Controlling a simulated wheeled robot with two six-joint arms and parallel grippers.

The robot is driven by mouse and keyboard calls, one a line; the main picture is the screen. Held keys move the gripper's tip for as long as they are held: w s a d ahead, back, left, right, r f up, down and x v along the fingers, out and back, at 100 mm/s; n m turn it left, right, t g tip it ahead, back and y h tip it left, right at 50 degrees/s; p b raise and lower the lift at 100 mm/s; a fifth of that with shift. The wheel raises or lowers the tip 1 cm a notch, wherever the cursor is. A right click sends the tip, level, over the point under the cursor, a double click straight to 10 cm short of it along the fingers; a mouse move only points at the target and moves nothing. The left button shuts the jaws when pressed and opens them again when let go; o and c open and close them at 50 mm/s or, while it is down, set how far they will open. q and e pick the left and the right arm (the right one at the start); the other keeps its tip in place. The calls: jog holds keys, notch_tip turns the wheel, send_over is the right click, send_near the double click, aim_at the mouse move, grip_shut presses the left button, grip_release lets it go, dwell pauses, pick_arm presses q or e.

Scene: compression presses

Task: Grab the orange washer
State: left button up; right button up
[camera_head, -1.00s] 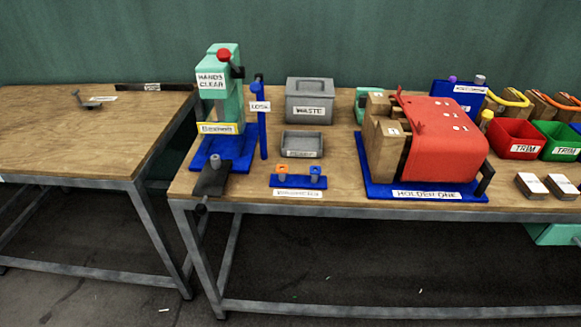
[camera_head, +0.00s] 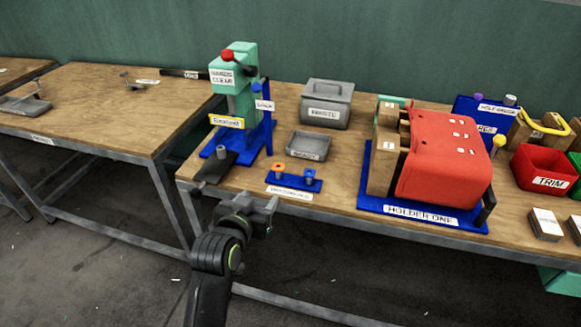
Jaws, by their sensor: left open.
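The orange washer (camera_head: 278,168) sits on the left post of a small blue stand (camera_head: 294,184) near the table's front edge. A blue washer (camera_head: 309,173) sits on the stand's right post. A label lies in front of the stand. My left gripper (camera_head: 258,206) is in front of the table's front edge, below and left of the orange washer and apart from it. It is open, and I see nothing between its fingers. My right gripper is not in view.
A green press (camera_head: 243,65) on a blue base stands left of the stand. A grey tray (camera_head: 309,146) and a grey waste bin (camera_head: 327,103) are behind it. The red-covered holder (camera_head: 447,160) stands to the right. Bare table lies around the stand.

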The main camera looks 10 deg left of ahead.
pick_arm(q)
jog(key=p, duration=0.1)
send_near(279, 165)
jog(key=shift+w+d+f, duration=0.2)
jog(key=shift+w+f, duration=0.05)
jog(key=shift+w, duration=0.35)
jog(key=shift+w+d+f, duration=0.25)
jog(key=shift+w, duration=0.35)
jog(key=shift+a+p+x, duration=0.2)
jog(key=shift+x, duration=1.1)
jog(key=shift+a+p+x, duration=0.15)
jog(key=shift+p+x, duration=0.05)
jog(key=shift+x, duration=1.05)
jog(key=shift+c, duration=0.3)
jog(key=c, duration=1)
